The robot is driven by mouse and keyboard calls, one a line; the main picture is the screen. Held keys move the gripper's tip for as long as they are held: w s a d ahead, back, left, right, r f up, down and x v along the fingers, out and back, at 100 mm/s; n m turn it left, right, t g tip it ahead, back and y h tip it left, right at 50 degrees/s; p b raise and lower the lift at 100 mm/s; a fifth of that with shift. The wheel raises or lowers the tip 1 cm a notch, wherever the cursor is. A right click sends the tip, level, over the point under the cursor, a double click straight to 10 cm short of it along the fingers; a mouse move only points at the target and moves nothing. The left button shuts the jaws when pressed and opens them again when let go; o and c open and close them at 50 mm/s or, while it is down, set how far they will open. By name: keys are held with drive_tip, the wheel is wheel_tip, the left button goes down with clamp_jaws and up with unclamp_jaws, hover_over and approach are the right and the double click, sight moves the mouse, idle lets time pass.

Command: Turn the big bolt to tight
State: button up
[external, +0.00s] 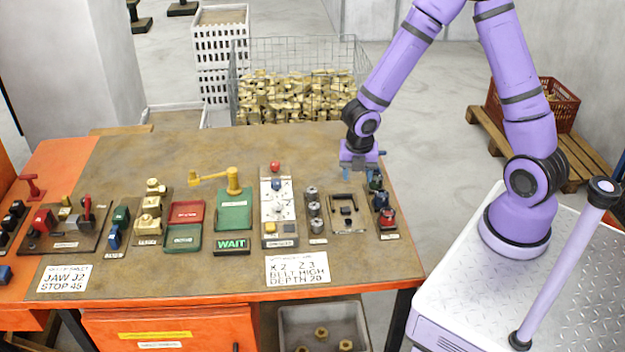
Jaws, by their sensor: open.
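My gripper (360,174) is open and empty, fingers pointing down, above the back right part of the workbench (130,262). It is just behind a dark square frame (347,212) with small dark parts in it. A column of dark, blue and red knobs (386,216) stands close to its right, with its back end partly near the fingers. I cannot tell which part is the big bolt. Stacked brass pieces (150,206) stand on a plate left of the middle, and several grey cylinders (313,208) stand in a column left of the frame. Labels are too small to read.
A panel with a red knob (275,167) stands near the grey cylinders. A wire basket of brass parts (300,92) is behind the bench.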

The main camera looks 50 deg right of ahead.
drive_tip(key=s+d+r+m+h, duration=0.1)
drive_tip(key=s+d+r+m, duration=0.1)
drive_tip(key=d+r+m, duration=0.2)
drive_tip(key=s+d+r+m+t+h, duration=0.1)
drive_tip(key=d+r+m, duration=0.4)
drive_tip(key=r, duration=0.5)
drive_tip(key=shift+s+r+m+t, duration=0.2)
drive_tip(key=shift+s+m+t, duration=0.1)
drive_tip(key=shift+s+m, duration=0.45)
drive_tip(key=s+d+r+m+t+y, duration=0.1)
drive_tip(key=s+d+r+m, duration=0.1)
drive_tip(key=s+r+m, duration=0.4)
drive_tip(key=s+d+r+m+t+y, duration=0.1)
drive_tip(key=s+d+r+m+t, duration=0.1)
drive_tip(key=s+r+m, duration=0.5)
drive_tip(key=shift+s+d+r+m+y, duration=0.35)
drive_tip(key=shift+s+d+m, duration=0.3)
drive_tip(key=shift+s, duration=1.1)
drive_tip(key=shift+f, duration=0.1)
